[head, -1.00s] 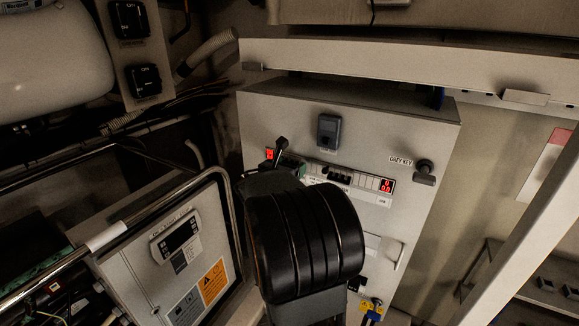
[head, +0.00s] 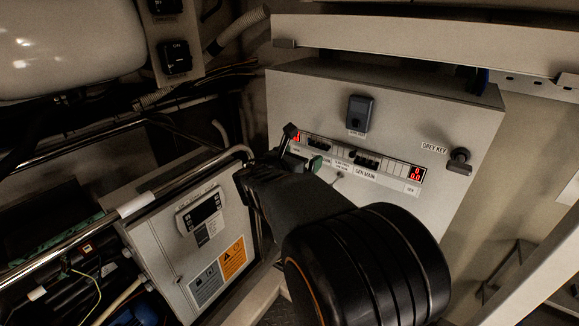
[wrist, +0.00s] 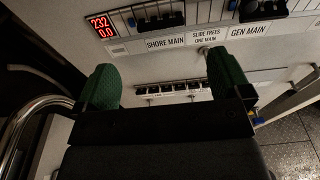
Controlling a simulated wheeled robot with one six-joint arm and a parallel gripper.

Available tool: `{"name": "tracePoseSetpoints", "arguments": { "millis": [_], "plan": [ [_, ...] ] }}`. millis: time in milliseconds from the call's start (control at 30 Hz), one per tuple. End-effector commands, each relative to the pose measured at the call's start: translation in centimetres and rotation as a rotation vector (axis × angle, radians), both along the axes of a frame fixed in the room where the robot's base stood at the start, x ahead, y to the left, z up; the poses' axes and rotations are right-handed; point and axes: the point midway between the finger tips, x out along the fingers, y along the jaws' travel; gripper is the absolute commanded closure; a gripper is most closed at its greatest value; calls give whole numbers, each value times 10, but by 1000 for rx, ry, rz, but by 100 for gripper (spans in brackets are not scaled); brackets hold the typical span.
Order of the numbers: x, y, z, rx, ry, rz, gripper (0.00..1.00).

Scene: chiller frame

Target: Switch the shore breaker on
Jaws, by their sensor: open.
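The shore breaker (wrist: 152,18) is a black switch block above the SHORE MAIN label (wrist: 165,43), at the top of the wrist view. In the head view the shore breaker (head: 320,146) sits at the left of the panel's breaker strip. Its lever position is too small to tell. My gripper (wrist: 164,82) is open, its two green-padded fingers apart and nothing between them. In the wrist view the fingers are below the breaker row. In the head view my gripper (head: 303,149) overlaps the left end of the strip. Contact with the panel cannot be told.
A red display (wrist: 101,26) reads 232 and 0.0. The GEN MAIN breaker (head: 367,161) is to the right, with a SLIDE FREES ONE MAIN label (wrist: 205,37) between. A metal rail (head: 150,197) and controller box (head: 205,250) are left.

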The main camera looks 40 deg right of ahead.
Motion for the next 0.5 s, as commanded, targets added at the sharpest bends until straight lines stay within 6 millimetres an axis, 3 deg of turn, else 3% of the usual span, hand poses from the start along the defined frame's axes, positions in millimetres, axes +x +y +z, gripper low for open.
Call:
{"name": "tracePoseSetpoints", "arguments": {
  "millis": [200,500],
  "plan": [
    [-7,35,4,-1,-2,4,4],
    [-13,52,7,0,1,0,4]
  ]
}}
